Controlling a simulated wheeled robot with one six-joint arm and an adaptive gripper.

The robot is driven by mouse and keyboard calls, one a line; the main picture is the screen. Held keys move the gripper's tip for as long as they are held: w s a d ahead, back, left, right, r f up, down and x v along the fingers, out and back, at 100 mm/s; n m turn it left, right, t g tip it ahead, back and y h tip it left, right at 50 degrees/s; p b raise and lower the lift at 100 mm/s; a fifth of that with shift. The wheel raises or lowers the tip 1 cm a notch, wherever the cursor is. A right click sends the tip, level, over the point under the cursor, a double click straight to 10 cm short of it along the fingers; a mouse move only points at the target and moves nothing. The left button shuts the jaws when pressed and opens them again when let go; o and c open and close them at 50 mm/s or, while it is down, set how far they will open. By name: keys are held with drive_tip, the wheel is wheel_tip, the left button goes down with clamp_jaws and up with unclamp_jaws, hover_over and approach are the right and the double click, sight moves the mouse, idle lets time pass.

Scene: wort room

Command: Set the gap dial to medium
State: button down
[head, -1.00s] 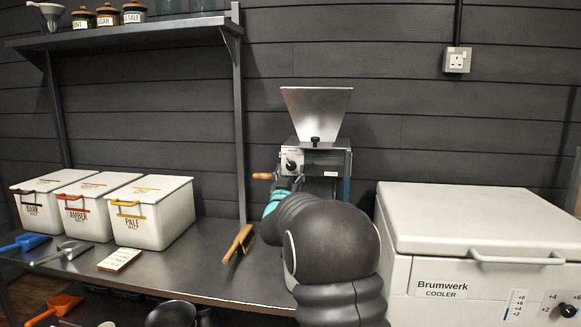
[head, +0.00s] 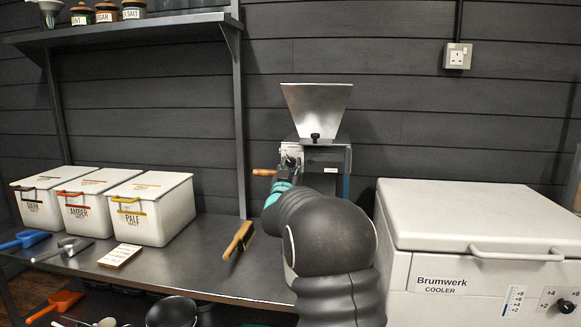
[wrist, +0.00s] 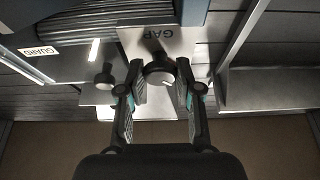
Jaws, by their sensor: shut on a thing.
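The malt mill (head: 330,160) with its steel hopper stands at the back of the bench. Its gap dial (wrist: 159,78) is a round dark knob on a pale plate lettered GAP, upside down in the wrist view. My gripper (wrist: 160,68) has one finger on each side of the dial and is shut on it. A small light mark shows on the dial's face; the setting marks are not readable. In the head view my gripper (head: 285,168) is at the mill's front, and it and my arm hide most of the dial.
A wooden crank handle (head: 264,172) sticks out left of the mill. A brush (head: 238,240) lies on the bench (head: 190,265). White malt bins (head: 150,212) stand at left, and a white cooler (head: 480,240) stands close at right. A GUARD label (wrist: 40,51) shows beside the dial plate.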

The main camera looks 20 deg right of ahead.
drive_tip(key=shift+f, duration=0.1)
drive_tip(key=shift+a+f+m+g+h+b, duration=0.1)
drive_tip(key=shift+m+g+h+b, duration=0.3)
drive_tip(key=shift+m+b, duration=0.6)
drive_tip(key=m+g+h+b, duration=0.1)
drive_tip(key=m+b, duration=0.1)
drive_tip(key=m, duration=0.1)
drive_tip(key=m+g, duration=0.1)
drive_tip(key=m, duration=0.1)
drive_tip(key=m+g+h, duration=0.1)
drive_tip(key=m, duration=0.1)
drive_tip(key=m+g+b, duration=0.1)
drive_tip(key=m, duration=0.2)
drive_tip(key=shift+w+a+r+h, duration=0.1)
drive_tip(key=shift+r+h, duration=0.2)
drive_tip(key=shift+h, duration=0.1)
drive_tip(key=shift+m, duration=0.3)
drive_tip(key=c, duration=0.8)
unclamp_jaws()
